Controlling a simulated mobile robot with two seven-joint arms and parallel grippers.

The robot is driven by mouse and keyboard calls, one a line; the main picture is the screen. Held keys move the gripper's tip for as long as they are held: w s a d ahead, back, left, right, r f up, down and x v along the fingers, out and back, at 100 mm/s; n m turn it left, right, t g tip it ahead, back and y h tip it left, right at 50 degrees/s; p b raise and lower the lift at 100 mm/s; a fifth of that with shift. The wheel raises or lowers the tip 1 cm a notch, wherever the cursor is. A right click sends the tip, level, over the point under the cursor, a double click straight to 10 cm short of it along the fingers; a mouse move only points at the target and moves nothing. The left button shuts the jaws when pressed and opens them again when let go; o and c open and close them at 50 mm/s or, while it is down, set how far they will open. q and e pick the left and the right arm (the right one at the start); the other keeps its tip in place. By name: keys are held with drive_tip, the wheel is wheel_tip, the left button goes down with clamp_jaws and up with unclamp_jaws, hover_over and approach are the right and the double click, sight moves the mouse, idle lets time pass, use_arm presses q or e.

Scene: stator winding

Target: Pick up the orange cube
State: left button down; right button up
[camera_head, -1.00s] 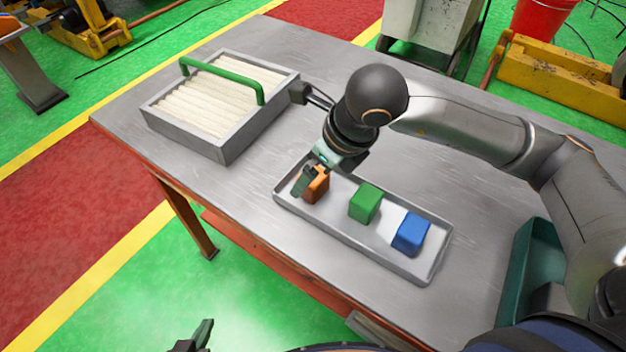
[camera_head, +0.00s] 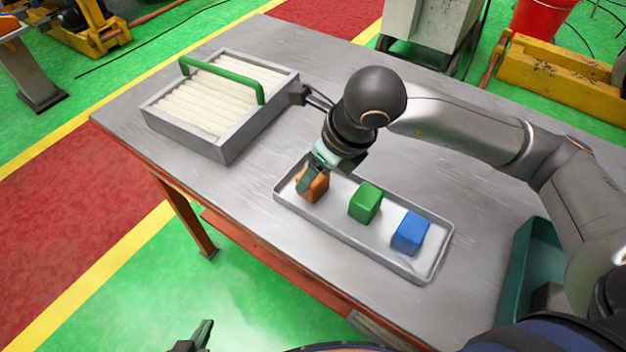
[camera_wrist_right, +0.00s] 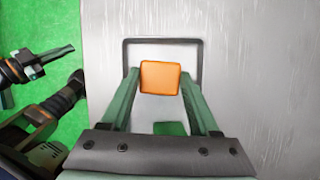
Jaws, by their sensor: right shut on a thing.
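The orange cube (camera_head: 314,187) is at the left end of the grey tray (camera_head: 355,235). My right gripper (camera_head: 311,180) reaches down over it from above, and its fingers partly cover the cube. In the right wrist view the orange cube (camera_wrist_right: 160,77) sits between the two green fingertips of the right gripper (camera_wrist_right: 160,80), one on each side, and the gripper is shut on it. I cannot tell whether the cube touches the tray floor. My left gripper (camera_head: 195,338) shows only in part at the bottom edge of the head view, away from the tray.
A green cube (camera_head: 365,202) and a blue cube (camera_head: 411,233) stand in the same tray to the right. A grey box with white rods and a green handle (camera_head: 222,80) stands at the back left of the table (camera_head: 125,118). A dark green bin (camera_head: 535,262) is at the right.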

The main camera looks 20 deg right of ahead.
drive_tip(key=shift+c, duration=0.9)
drive_tip(key=shift+r, duration=0.15)
